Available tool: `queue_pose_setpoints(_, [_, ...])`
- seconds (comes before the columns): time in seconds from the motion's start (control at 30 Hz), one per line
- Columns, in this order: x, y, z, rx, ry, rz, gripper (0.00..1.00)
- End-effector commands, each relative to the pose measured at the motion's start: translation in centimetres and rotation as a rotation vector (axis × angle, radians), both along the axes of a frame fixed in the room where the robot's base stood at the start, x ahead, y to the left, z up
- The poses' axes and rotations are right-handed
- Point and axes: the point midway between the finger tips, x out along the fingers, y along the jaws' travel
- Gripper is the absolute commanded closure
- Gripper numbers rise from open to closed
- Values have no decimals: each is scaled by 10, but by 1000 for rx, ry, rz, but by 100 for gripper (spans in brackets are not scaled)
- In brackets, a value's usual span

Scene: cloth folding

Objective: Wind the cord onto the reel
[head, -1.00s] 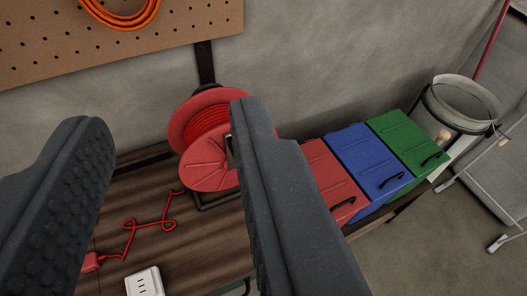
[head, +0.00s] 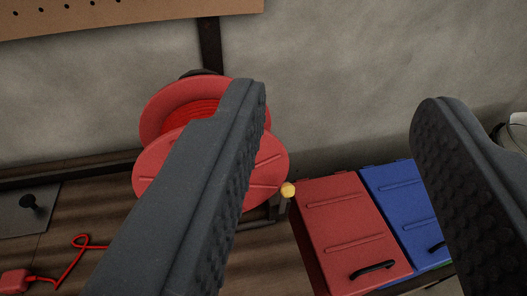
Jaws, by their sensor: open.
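The red reel (head: 165,175) stands on a dark stand at the back of the wooden bench, with red cord (head: 196,114) wound between its flanges. A yellow crank knob (head: 288,190) shows at the right edge of its front flange. A loose length of red cord (head: 68,258) lies on the bench at lower left, ending at a red plug or block (head: 14,281). My gripper (head: 340,98) is open and empty, its fingers wide apart. The left finger hides part of the reel. The knob appears between the fingers, close to the left one; contact is not visible.
A red lidded box (head: 345,225) and a blue one (head: 400,205) with black handles stand right of the reel. A grey plate with a black knob (head: 29,202) lies at left. A pegboard (head: 120,18) hangs on the grey wall.

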Motion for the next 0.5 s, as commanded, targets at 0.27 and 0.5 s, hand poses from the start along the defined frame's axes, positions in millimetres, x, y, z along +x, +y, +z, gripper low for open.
queue_pose_setpoints(0.27, [23, 15, -126, 97, -43, 197, 55])
queue_pose_setpoints(0.5, [12, 43, -176, 226, -67, 340, 55])
